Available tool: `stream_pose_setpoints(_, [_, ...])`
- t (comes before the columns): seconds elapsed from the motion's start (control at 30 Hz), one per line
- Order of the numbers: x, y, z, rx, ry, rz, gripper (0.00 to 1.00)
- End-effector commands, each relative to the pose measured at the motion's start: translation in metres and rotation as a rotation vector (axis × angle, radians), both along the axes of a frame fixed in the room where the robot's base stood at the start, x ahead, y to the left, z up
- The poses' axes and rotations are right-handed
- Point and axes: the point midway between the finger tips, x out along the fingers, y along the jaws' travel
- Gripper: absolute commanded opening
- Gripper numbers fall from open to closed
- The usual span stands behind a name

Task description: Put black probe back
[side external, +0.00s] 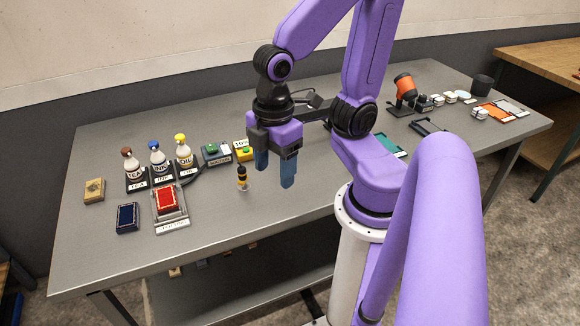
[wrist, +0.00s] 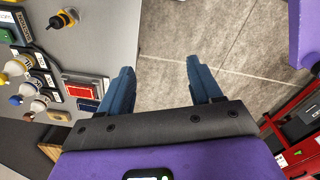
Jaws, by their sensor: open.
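A small black probe-like piece with a yellow-orange band (side external: 242,178) stands upright on the grey table. In the wrist view the same piece (wrist: 65,19) lies at the upper left, outside the fingers. My gripper (side external: 275,172) points down with its blue fingers apart and empty, to the right of the piece and not touching it. In the wrist view the gap between the fingertips (wrist: 159,70) shows only floor.
Several capped bottles (side external: 158,160) stand in labelled holders at left. A red pad in a grey tray (side external: 168,220), a dark blue pad (side external: 127,218) and a tan block (side external: 94,190) lie nearby. An orange tool (side external: 405,88) stands at right. The table front is bare.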

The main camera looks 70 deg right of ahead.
Motion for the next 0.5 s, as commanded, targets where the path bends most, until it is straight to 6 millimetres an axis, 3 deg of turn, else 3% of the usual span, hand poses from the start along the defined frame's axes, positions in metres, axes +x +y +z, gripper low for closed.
stream_pose_setpoints(0.1, [-0.022,0.003,0.004,0.006,0.001,-0.032,0.64])
stream_pose_setpoints(0.2, [-0.031,0.003,0.005,0.007,0.003,-0.055,0.64])
stream_pose_setpoints(0.5, [-0.034,0.003,0.005,0.006,0.004,-0.069,0.64])
